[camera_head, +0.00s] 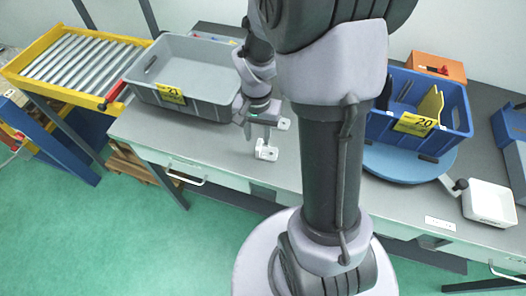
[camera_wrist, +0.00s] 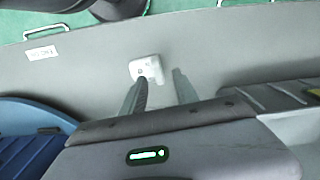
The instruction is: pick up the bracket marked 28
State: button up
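A small pale metal bracket (camera_head: 266,151) lies on the grey bench top, just below my gripper in the head view. It also shows in the wrist view (camera_wrist: 149,69), just beyond the fingertips and nearer the left finger. No number can be read on it. My gripper (camera_head: 258,132) points down over the bench with its fingers apart. In the wrist view the two fingers (camera_wrist: 158,78) have a clear gap with nothing held between them. A small pale part (camera_head: 284,124) shows right beside the gripper; I cannot tell what it is.
A grey bin (camera_head: 205,107) marked 21 stands left of my gripper. A blue bin (camera_head: 379,127) marked 20 stands on a blue round plate (camera_head: 380,162) at right. A yellow roller conveyor (camera_head: 30,55) is far left. Bench around the bracket is clear.

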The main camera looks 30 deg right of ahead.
aim_at(259, 141)
jog(key=f, duration=0.1)
jog(key=f+b, duration=0.1)
jog(key=f, duration=0.1)
jog(key=f+b, duration=0.1)
jog(key=shift+w+d+f, duration=0.1)
jog(key=shift+d+f, duration=0.1)
jog(key=shift+d, duration=0.1)
jog(key=shift+r, duration=0.15)
jog(key=shift+c, duration=0.5)
grip_shut()
jog(key=shift+r, duration=0.1)
